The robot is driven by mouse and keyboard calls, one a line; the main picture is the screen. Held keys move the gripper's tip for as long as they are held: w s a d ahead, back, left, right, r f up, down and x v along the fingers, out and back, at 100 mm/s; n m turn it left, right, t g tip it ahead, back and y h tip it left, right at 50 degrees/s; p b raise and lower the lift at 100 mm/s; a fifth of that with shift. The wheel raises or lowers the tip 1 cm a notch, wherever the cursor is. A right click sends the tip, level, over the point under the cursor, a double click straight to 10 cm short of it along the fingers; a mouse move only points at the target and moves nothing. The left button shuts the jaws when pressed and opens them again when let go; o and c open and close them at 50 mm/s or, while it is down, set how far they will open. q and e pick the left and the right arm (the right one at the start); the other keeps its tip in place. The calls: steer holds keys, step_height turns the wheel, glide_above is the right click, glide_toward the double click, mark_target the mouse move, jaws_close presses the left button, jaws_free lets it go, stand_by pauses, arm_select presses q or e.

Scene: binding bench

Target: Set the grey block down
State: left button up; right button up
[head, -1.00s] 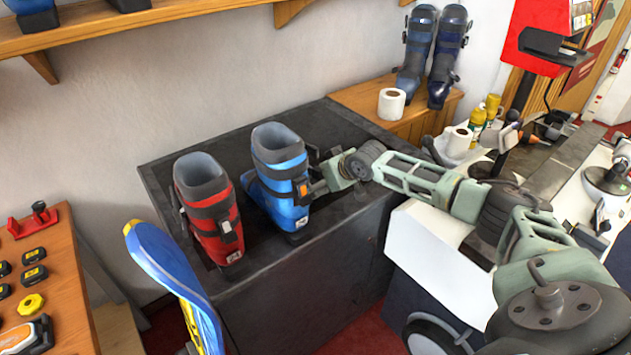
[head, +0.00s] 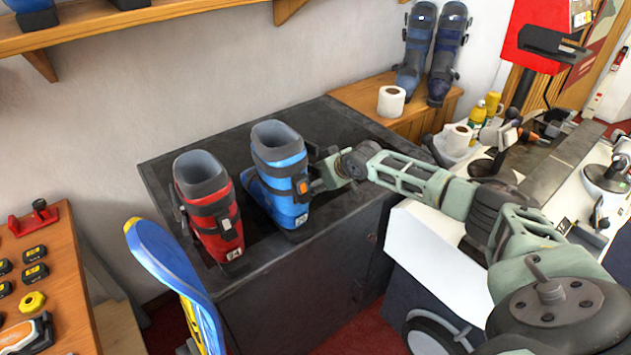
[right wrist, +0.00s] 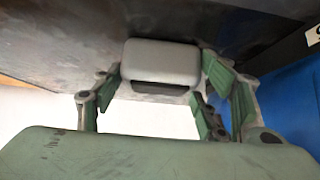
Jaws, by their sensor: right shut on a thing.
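The grey block (right wrist: 160,62) is a small rounded box between the fingers of my right gripper (right wrist: 160,88) in the right wrist view. My right gripper is shut on it. Dark surface shows around and behind the block; I cannot tell whether the block touches it. In the head view my right gripper (head: 320,168) is over the dark bench top (head: 330,120), right beside the blue boot (head: 280,170). The boot hides its fingertips and the block there. My left gripper is in neither view.
A red boot (head: 210,210) stands left of the blue one. The blue boot also fills the right side of the right wrist view (right wrist: 290,100). The bench top is bare behind the boots. A yellow and blue ski or board (head: 165,260) stands at the front left.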

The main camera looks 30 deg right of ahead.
steer(key=shift+c, duration=1.2)
steer(key=shift+r, duration=0.1)
